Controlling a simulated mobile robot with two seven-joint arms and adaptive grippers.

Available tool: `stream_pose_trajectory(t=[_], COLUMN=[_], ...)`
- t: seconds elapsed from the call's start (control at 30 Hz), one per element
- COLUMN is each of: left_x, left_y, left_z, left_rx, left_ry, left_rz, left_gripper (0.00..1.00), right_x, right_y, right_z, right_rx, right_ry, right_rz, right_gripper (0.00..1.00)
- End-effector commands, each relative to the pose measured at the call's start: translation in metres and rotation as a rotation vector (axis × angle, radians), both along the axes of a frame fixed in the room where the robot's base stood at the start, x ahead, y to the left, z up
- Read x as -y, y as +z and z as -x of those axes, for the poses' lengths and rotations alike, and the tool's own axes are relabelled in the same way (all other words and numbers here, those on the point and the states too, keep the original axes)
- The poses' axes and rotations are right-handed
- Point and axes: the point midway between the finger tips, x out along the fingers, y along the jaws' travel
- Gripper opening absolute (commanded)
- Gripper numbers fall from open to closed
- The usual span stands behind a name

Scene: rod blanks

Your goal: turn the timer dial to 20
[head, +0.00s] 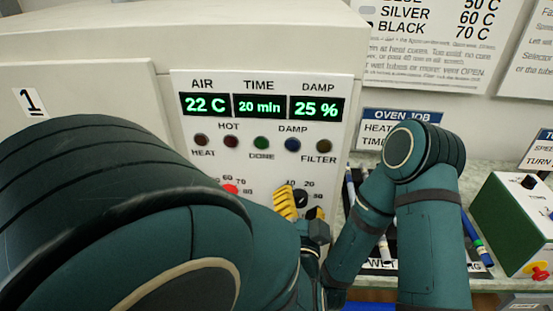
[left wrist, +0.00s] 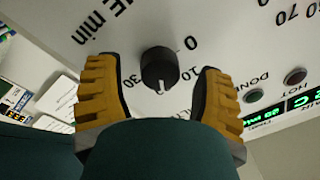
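The timer dial is a black knob (head: 301,196) on the oven's white front panel (head: 178,90). In the left wrist view the knob (left wrist: 158,67) stands between printed 0, 10 and 30 marks, and its pale pointer faces down, between the 10 and the 30. The time display (head: 259,106) reads 20 min. My left gripper (head: 302,208) is at the dial. In the left wrist view its yellow fingers (left wrist: 160,82) are spread to either side of the knob, with gaps, not touching it. My right gripper is out of view; only my right arm shows.
A red knob (head: 231,188) sits left of the dial, partly hidden by my left arm. An air display (head: 206,104) reads 22 C and a damp display (head: 316,108) reads 25 %. At right, a green and white box (head: 510,235) and pens (head: 477,240) are on the bench.

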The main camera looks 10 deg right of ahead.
Motion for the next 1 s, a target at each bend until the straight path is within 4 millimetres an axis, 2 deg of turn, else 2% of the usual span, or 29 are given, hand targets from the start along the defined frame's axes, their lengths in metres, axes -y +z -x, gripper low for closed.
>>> stream_pose_trajectory(t=[0.17,0.27,0.7,0.83,1.0], left_x=[0.0,0.0,0.0,0.0,0.0], left_y=[0.001,0.009,0.08,0.094,0.1], left_z=[0.0,0.0,0.0,0.0,0.0], left_rx=[-0.002,-0.001,0.001,0.001,0.0], left_ry=[0.001,0.001,-0.001,0.0,0.0], left_rz=[0.0,0.003,0.005,0.003,0.0], left_gripper=[0.68,0.68,0.68,0.68,0.68], right_x=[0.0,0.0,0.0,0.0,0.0], right_y=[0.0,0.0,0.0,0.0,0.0], right_z=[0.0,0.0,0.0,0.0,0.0], right_rx=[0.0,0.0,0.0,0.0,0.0], right_ry=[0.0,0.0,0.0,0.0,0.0], right_rz=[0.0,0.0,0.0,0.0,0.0], right_gripper=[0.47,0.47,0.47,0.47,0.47])
